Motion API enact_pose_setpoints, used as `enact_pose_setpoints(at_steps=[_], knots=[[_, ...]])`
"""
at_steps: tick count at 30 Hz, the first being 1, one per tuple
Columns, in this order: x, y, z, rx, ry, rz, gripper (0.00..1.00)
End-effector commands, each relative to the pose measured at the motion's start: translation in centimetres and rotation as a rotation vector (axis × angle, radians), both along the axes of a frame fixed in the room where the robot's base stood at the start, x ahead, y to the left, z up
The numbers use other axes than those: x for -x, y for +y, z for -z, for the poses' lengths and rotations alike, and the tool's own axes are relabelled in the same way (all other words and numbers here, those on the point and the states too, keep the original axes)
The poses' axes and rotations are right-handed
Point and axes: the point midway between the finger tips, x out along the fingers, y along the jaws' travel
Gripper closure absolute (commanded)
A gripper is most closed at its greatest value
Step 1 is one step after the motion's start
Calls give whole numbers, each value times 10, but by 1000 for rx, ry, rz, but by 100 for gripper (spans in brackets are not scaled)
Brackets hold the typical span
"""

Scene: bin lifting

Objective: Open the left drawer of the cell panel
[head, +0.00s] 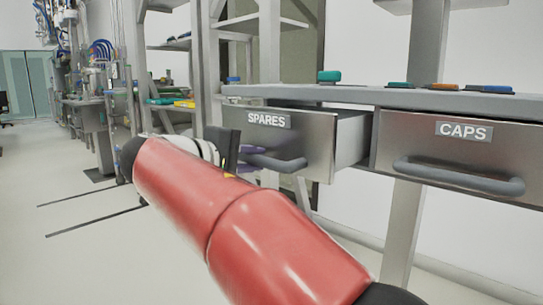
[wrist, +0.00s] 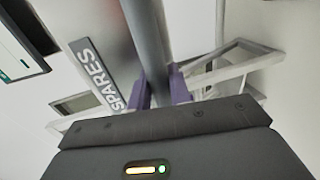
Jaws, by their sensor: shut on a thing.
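The left drawer (head: 312,140), labelled SPARES, stands partly open, with its side wall showing between its front and the CAPS drawer. Its grey bar handle (head: 285,164) is partly hidden behind my arm and gripper in the head view. In the wrist view the handle (wrist: 147,40) runs down between the purple fingers of my gripper (wrist: 160,88), and the SPARES label (wrist: 95,72) is beside it. My gripper is shut on the handle. How far the drawer extends and what it holds cannot be seen.
The CAPS drawer (head: 450,155) on the right is shut, its handle standing out in front. The worktop (head: 410,97) above carries small green, orange and blue items. Metal posts and shelves stand behind. The floor (head: 80,240) on the left is open.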

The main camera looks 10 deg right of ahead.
Motion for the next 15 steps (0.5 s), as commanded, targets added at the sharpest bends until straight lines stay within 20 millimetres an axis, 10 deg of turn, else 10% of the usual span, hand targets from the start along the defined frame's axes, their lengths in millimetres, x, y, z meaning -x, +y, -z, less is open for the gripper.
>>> enact_pose_setpoints(at_steps=[15], knots=[[12, 15, 1, 1, 2, 1, 100]])
